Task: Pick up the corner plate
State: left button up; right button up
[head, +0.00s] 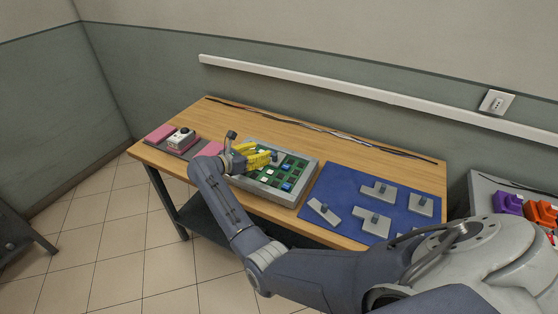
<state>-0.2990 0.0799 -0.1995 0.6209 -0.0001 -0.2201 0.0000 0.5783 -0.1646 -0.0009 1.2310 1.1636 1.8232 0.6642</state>
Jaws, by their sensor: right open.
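Several grey plates, each with a dark knob, lie on a blue mat (340,182) at the right of the table. One is a straight bar (318,208); others have stepped or cornered outlines, such as a front plate (366,220) and a back plate (384,197). They are too small to tell which is the corner plate. My right gripper (264,159), with yellow fingers, is open over the green board (267,181) in a grey tray (305,184), left of the mat. A small grey knob shows by its fingertips; what it belongs to is hidden. My left gripper is out of view.
A white and red device (181,138) stands on a dark base at the table's left end, beside pink pads (160,132). A dark cable (320,128) runs along the back edge. Purple (508,203) and orange (540,213) parts sit on a side surface at far right.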

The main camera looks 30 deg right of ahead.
aim_at(273, 155)
jog(key=shift+s+f+m+g+y, duration=0.5)
jog(key=shift+m+y, duration=0.1)
jog(key=shift+m, duration=0.1)
jog(key=shift+d+f, duration=0.15)
jog(key=shift+f, duration=0.05)
jog(key=shift+x, duration=3.5)
jog(key=shift+s, duration=0.1)
grip_shut()
